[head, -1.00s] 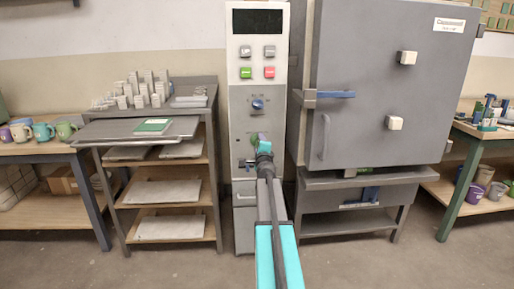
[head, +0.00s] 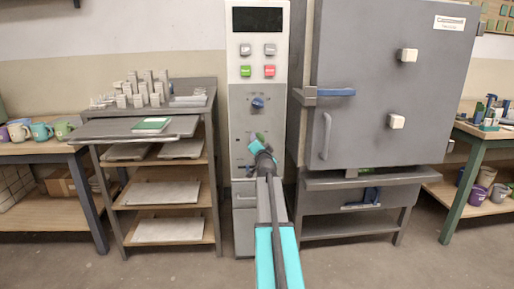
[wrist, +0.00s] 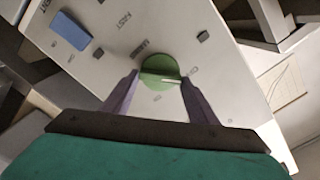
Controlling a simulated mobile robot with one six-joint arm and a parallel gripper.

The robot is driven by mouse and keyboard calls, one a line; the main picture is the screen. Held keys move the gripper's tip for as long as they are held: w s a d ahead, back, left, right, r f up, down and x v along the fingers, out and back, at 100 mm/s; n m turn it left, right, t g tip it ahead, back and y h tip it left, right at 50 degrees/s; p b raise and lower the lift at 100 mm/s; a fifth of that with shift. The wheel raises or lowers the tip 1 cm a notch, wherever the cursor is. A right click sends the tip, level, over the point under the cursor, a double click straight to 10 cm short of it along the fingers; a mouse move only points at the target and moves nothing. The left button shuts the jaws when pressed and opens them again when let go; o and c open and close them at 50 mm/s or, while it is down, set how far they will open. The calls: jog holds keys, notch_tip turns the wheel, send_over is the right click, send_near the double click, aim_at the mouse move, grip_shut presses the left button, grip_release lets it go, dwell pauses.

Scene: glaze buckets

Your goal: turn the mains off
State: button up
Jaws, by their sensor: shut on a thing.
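The mains switch is a round green knob (head: 260,136) low on the grey control panel (head: 243,105) in the head view. In the wrist view the green knob (wrist: 160,66) sits between my two fingers, below a label that seems to read MAINS. A pale line shows on its near edge. My gripper (wrist: 160,80) is shut on the knob, one finger on each side. In the head view my gripper (head: 260,147) is tilted at the panel and partly hides the knob.
A blue knob (head: 258,103) sits above on the panel, with several push buttons (head: 257,60) and a dark display (head: 257,20) higher up. A grey kiln (head: 360,90) stands close on the right. A shelf rack (head: 165,190) stands on the left.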

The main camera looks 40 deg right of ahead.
jog(key=shift+s+d+r+n, duration=0.1)
jog(key=shift+d+r+n, duration=0.1)
jog(key=shift+n, duration=0.3)
jog(key=o, duration=1)
jog(key=shift+o, duration=0.2)
jog(key=shift+a+f, duration=0.1)
jog(key=shift+a, duration=0.15)
jog(key=v, duration=1.3)
jog(key=shift+s+p, duration=0.25)
jog(key=shift+p, duration=0.1)
jog(key=shift+a, duration=0.1)
